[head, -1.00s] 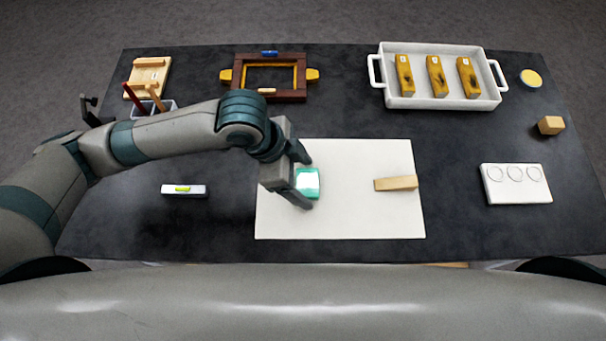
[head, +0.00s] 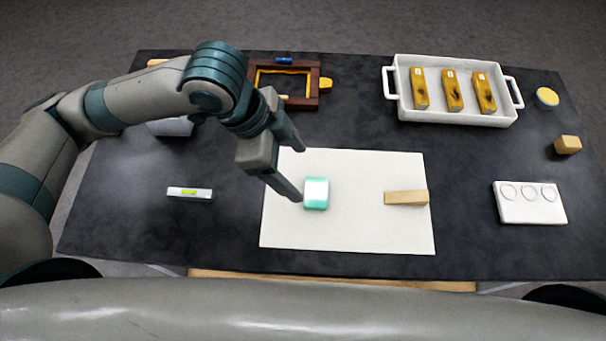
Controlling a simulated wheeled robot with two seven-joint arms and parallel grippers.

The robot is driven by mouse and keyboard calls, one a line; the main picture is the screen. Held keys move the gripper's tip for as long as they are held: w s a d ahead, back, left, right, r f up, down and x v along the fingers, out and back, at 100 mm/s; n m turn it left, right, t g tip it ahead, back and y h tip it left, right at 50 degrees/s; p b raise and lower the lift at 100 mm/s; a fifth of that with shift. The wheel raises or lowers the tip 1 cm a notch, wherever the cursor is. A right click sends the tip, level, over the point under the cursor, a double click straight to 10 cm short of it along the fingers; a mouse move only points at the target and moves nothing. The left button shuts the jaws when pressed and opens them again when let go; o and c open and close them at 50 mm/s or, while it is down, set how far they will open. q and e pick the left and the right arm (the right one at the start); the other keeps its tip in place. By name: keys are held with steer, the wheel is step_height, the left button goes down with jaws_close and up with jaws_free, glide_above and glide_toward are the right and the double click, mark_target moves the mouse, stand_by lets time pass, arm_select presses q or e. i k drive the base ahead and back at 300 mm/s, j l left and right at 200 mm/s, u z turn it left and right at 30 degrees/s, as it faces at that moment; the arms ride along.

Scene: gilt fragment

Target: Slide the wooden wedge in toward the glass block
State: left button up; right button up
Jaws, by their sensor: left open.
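The wooden wedge (head: 406,198) lies on the right part of the white sheet (head: 350,230), its long side running left to right. The glass block (head: 316,193), pale with green edges, sits on the left part of the sheet. A clear stretch of sheet separates the two. My left gripper (head: 300,174) is open and empty, above and to the left of the glass block. One fingertip appears close to the block's left edge; I cannot tell whether it touches. My right gripper is not in view.
A white tray (head: 400,113) with yellow-brown pieces stands at the back right. A dark wooden frame (head: 313,85) lies at the back, partly behind my arm. A small level (head: 189,193) lies left of the sheet. A white plate with circles (head: 531,210) and a wooden cube (head: 567,145) are right.

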mark_target(414, 197)
steer(key=z, duration=1)
steer(key=k+l, duration=1.1)
steer(key=k, duration=0.2)
